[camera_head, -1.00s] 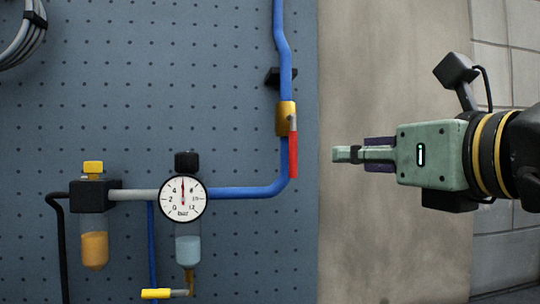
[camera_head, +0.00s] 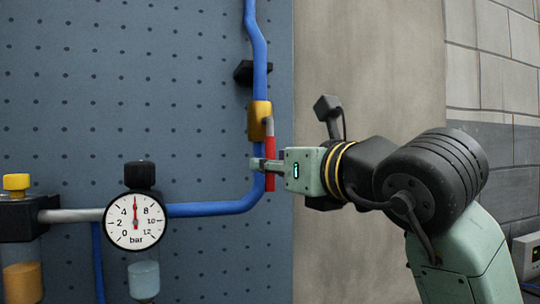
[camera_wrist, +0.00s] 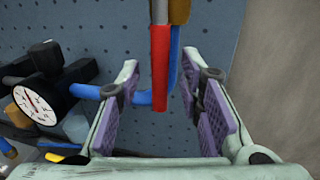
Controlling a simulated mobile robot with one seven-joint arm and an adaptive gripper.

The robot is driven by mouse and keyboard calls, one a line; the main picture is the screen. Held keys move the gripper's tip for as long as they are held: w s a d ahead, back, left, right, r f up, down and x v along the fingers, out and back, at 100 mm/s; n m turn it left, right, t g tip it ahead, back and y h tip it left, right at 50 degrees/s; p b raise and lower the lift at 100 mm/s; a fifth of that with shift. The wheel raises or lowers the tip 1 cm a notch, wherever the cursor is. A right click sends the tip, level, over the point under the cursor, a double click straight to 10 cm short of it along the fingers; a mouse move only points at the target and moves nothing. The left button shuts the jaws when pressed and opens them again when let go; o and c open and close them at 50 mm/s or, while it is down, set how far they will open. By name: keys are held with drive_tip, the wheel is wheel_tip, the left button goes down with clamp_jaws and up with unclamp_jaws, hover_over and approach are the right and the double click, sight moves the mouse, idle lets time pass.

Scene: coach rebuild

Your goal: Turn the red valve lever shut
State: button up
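The red valve lever (camera_head: 270,148) hangs straight down along the blue vertical pipe from a brass valve body (camera_head: 260,120). My gripper (camera_head: 262,164) is at the lever's lower half, reaching in from the right; one finger covers part of the red sleeve. In the wrist view the red lever (camera_wrist: 160,68) comes down between my two open, purple-padded fingers (camera_wrist: 152,105). The lever's upper end and the brass body (camera_wrist: 179,10) are cut off at the top of that view.
A round pressure gauge (camera_head: 134,220), its needle pointing straight up, sits left on the blue pipe (camera_head: 215,208). A black pipe clamp (camera_head: 245,71) is above the valve. The blue pegboard (camera_head: 190,110) ends at a beige wall panel (camera_head: 365,60) on the right.

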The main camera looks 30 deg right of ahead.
drive_tip(key=shift+w, duration=1)
drive_tip(key=shift+c, duration=0.3)
clamp_jaws()
